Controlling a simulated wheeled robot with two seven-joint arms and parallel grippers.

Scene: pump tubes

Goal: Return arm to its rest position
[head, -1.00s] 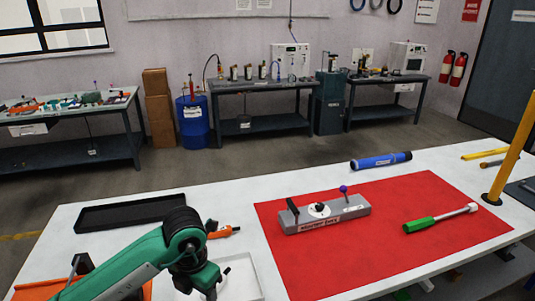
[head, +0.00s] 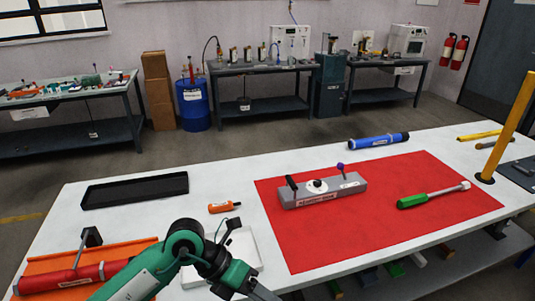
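My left arm, green with dark joints, comes in from the bottom left and bends over the near left part of the white table. Its gripper (head: 264,293) is low, at the bottom edge of the head view, in front of the red mat. The fingers are partly cut off, so I cannot tell whether they are open or shut, and I see nothing held. My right arm and its gripper are not in view.
The red mat (head: 370,239) holds a grey fixture (head: 325,191) and a green-handled tool (head: 432,195). A blue tube (head: 378,141) lies behind it. A white tray (head: 243,248), orange bottle (head: 221,207), black tray (head: 135,190) and red tube (head: 75,280) are at left. A yellow post (head: 507,127) stands right.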

